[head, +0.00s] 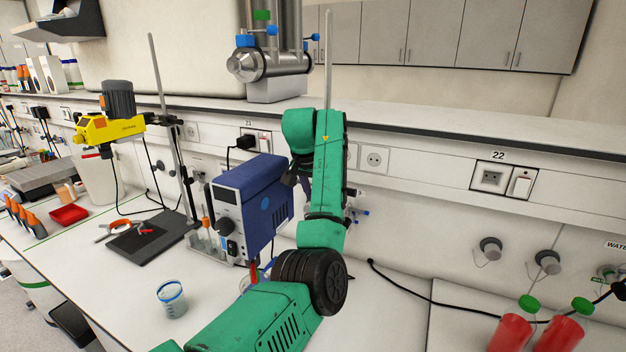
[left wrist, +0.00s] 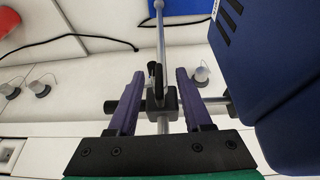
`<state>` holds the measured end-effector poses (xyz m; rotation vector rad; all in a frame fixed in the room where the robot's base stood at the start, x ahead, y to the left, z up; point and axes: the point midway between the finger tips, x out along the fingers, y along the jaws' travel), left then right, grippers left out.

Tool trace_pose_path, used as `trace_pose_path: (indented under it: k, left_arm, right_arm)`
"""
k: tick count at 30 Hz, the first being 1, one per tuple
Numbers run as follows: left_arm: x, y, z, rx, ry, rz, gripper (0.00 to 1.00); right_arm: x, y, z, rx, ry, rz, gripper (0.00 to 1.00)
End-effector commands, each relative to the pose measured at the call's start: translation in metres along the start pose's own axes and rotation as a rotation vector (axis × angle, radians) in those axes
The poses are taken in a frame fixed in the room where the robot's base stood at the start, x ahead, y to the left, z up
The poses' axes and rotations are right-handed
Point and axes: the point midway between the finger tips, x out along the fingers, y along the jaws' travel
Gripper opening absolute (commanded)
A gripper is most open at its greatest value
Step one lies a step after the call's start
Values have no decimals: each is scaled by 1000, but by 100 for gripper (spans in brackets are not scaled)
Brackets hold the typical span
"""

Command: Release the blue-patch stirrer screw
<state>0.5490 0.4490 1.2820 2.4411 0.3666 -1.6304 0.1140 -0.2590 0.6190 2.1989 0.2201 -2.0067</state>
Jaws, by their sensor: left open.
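In the left wrist view, a dark clamp block (left wrist: 170,104) sits on a grey metal stand rod (left wrist: 161,42). A black screw handle (left wrist: 157,82) shows on the clamp. My left gripper (left wrist: 158,76) is open, with one purple finger on each side of the clamp and screw. Visible gaps lie between fingers and screw; I cannot tell the depth between them. A blue patch (left wrist: 190,6) shows at the top edge. In the head view, my green left arm hides the clamp and most of the gripper; the stand rod (head: 328,55) rises behind it. My right gripper is not in view.
A blue instrument box (head: 250,208) stands left of my arm, and close on the right in the wrist view. A yellow stirrer (head: 108,127) hangs on another stand. A beaker (head: 172,298) is in front; red bottles (head: 510,332) stand at right. A black cable crosses the bench.

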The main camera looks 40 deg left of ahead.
Motion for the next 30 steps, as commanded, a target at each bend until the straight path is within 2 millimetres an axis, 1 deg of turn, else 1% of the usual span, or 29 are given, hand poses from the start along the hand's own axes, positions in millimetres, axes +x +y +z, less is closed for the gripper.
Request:
trace_pose_path:
  k: [1, 3, 4, 6, 9, 13, 17, 30]
  left_arm:
    - [-8, 0, 0, -1, 6, 1, 50]
    - [-28, 0, 0, -1, 7, 2, 50]
    - [-40, 2, -2, -1, 8, 7, 50]
    - [-58, 3, -2, 1, 6, 9, 50]
    - [-82, 2, -2, 1, 6, 9, 50]
    - [-103, 1, 0, 0, 3, 5, 50]
    - [-111, 1, 0, 2, 0, 2, 50]
    - [-111, 0, 0, 1, 0, 1, 50]
  right_arm:
    - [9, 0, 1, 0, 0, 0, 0]
    - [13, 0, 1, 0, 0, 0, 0]
    - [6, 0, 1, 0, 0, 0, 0]
    - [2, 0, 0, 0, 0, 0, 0]
    - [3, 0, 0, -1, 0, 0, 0]
    - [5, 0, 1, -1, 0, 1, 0]
    - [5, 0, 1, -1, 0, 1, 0]
    - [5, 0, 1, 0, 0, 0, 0]
